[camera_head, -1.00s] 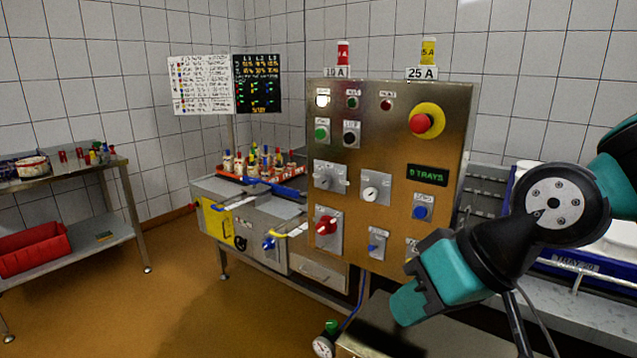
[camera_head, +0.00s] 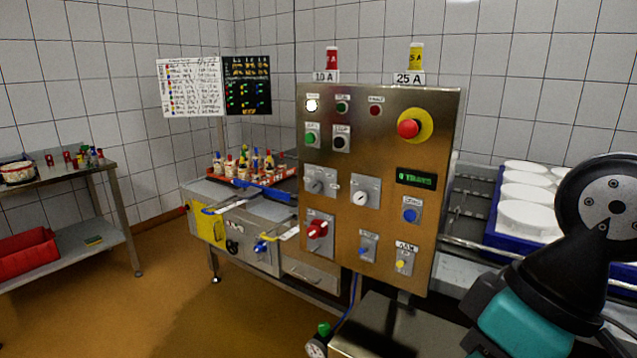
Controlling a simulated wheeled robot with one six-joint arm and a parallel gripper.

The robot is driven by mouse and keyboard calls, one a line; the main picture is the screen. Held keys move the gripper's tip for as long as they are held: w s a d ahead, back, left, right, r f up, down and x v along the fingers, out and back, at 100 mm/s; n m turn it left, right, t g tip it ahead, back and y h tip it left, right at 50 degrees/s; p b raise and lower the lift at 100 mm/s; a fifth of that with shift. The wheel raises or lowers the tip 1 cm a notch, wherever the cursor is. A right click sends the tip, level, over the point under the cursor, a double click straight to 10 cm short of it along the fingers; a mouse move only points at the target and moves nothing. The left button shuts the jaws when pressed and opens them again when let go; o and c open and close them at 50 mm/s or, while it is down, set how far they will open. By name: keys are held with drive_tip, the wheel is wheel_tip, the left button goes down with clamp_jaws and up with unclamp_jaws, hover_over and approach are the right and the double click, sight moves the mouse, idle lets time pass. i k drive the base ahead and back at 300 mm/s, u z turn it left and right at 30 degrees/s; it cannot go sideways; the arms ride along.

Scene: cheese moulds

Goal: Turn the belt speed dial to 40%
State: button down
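The control panel (camera_head: 382,243) is a brown metal box facing me in the middle of the view. Two rotary controls sit side by side on it: a dial with a pale round face (camera_head: 361,198) and, to its left, a grey knob (camera_head: 316,186) with small labels on both sides. The lettering is too small to read, so I cannot tell for certain which is the belt speed dial or its setting. My arm is at the lower right, apart from the panel. My gripper's fingers do not show.
The panel also carries a red emergency button (camera_head: 408,129), a red rotary switch (camera_head: 317,229), a blue button (camera_head: 410,215) and a green display (camera_head: 416,179). White moulds (camera_head: 526,217) stand in a blue tray at right. A steel table (camera_head: 60,172) stands at left.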

sight(315, 186)
drive_tip(key=u, duration=2.05)
drive_tip(key=i, duration=2.45)
drive_tip(key=z, duration=3.8)
